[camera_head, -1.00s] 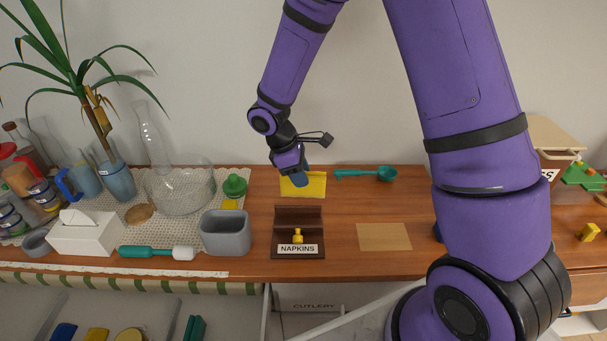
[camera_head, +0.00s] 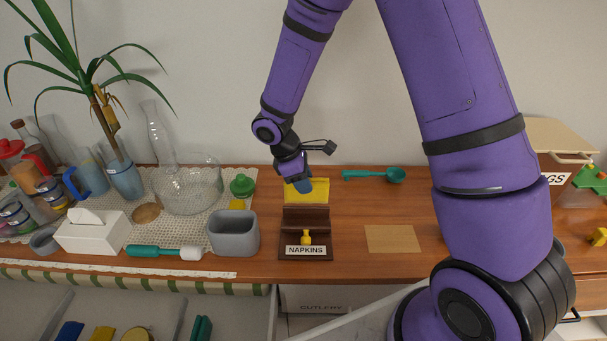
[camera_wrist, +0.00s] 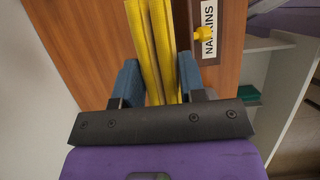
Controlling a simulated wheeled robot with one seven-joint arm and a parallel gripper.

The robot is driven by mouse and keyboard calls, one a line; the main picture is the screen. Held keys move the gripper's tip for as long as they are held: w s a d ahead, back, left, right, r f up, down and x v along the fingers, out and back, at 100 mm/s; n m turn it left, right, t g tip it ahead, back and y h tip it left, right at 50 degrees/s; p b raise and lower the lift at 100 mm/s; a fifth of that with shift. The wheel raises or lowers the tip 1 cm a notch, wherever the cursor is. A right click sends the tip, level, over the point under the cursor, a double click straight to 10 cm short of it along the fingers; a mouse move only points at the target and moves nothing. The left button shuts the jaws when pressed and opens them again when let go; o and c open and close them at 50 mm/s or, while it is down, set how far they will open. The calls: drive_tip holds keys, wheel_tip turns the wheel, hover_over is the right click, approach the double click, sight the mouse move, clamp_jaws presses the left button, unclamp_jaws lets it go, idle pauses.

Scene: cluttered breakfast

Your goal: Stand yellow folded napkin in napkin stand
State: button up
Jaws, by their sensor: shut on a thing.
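The yellow folded napkin (camera_head: 318,196) shows behind the napkin stand in the head view; in the wrist view (camera_wrist: 155,40) its layers run lengthwise between the blue fingers. My gripper (camera_head: 303,186) is shut on it; the fingers flank it in the wrist view (camera_wrist: 158,70). Whether the napkin touches the tabletop is unclear. The dark brown napkin stand (camera_head: 306,219) is in front of the napkin, nearer the head camera, with a "NAPKINS" label and a small yellow figure on its front. The stand's label side shows at upper right in the wrist view (camera_wrist: 209,50).
A grey container (camera_head: 234,234) stands left of the stand. A tan square mat (camera_head: 390,239) lies to its right. A teal scoop (camera_head: 394,175) lies at the back right, and a green-lidded jar (camera_head: 243,186) stands to the left. Bare wood separates the stand and mat.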

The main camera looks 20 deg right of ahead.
drive_tip(key=shift+f, duration=4.8)
drive_tip(key=shift+f, duration=0.2)
drive_tip(key=o, duration=1.1)
drive_tip(key=shift+c, duration=0.2)
drive_tip(key=shift+w+r, duration=0.1)
drive_tip(key=shift+w, duration=0.05)
drive_tip(key=shift+c, duration=0.5)
drive_tip(key=shift+c, duration=1.1)
drive_tip(key=shift+o, duration=1)
drive_tip(key=shift+d, duration=0.1)
